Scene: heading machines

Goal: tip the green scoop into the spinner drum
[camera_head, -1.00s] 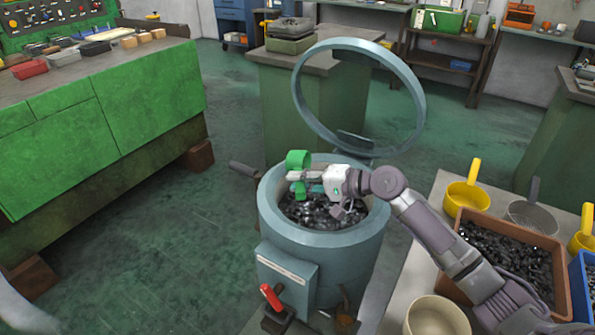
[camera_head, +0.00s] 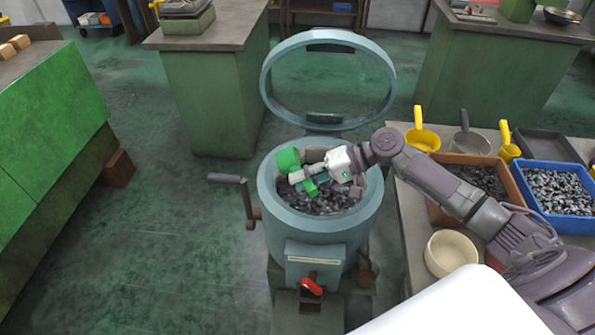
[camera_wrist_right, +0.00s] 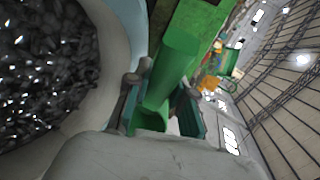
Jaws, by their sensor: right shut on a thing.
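The spinner drum (camera_head: 322,228) is a round blue-grey tub standing open in the middle of the head view, with dark shiny metal pieces (camera_head: 325,202) inside. My right gripper (camera_head: 308,174) is over the drum's mouth, shut on the green scoop (camera_head: 288,160). The scoop is tilted above the pieces, near the left-back part of the rim. In the right wrist view the scoop (camera_wrist_right: 174,68) is between the two fingers, and the drum's pieces (camera_wrist_right: 42,75) show at left. I cannot see whether anything is left in the scoop. My left gripper is out of view.
The drum's raised ring lid (camera_head: 268,82) stands behind the mouth. A crank handle (camera_head: 228,178) juts out at left. The table at right holds a brown bin (camera_head: 437,210), a blue bin (camera_head: 535,213), a cream bowl (camera_head: 450,252) and yellow scoops (camera_head: 423,138).

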